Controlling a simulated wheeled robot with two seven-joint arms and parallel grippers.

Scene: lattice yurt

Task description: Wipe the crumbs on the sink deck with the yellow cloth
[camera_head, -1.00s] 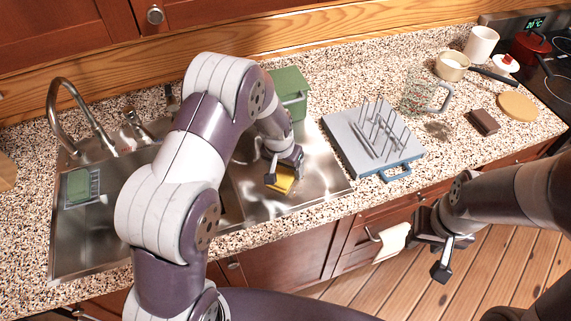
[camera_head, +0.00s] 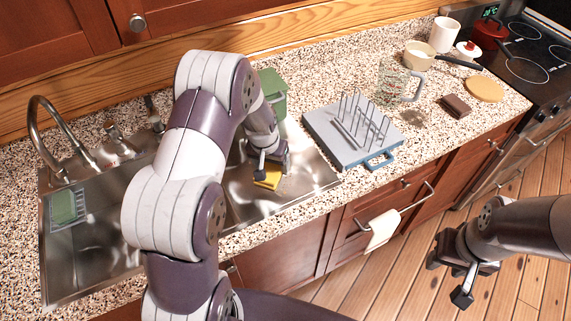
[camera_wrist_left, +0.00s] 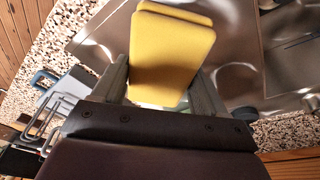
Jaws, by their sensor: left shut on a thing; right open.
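My left gripper (camera_head: 266,167) is shut on the folded yellow cloth (camera_head: 268,180), low over the steel sink deck (camera_head: 300,178) right of the basin. In the left wrist view the cloth (camera_wrist_left: 170,50) stands between the two fingers (camera_wrist_left: 160,90) with the steel behind it. I cannot tell whether the cloth touches the deck. I make out no crumbs; the arm and cloth hide part of the deck. My right gripper (camera_head: 455,281) is open and empty over the wooden floor, in front of the counter.
A green container (camera_head: 272,92) stands behind the deck. A grey-blue rack (camera_head: 345,140) with wire prongs lies to its right. A glass mug (camera_head: 393,82), brown block (camera_head: 456,106) and pot (camera_head: 420,56) stand farther right. The faucet (camera_head: 65,125) rises at left. A towel (camera_head: 382,230) hangs in front.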

